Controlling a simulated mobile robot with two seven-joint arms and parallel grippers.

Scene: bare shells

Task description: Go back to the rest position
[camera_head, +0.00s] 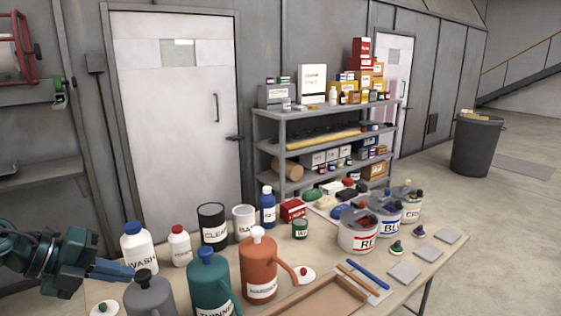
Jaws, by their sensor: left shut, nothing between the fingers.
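My left gripper (118,271) comes in from the left edge, low in the head view, and points right. Its blue fingers are shut with nothing between them. It is in front of the white WASH bottle (138,250) and above the grey jug (150,298) in the picture; I cannot tell whether it touches either. My right gripper is not in view.
The table (405,262) holds a teal jug (209,284), an orange jug (259,270), several bottles and paint cans (358,231), and a wooden tray (322,298). A grey shelf (262,150) stands behind. Open floor lies right, near a dark bin (476,148).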

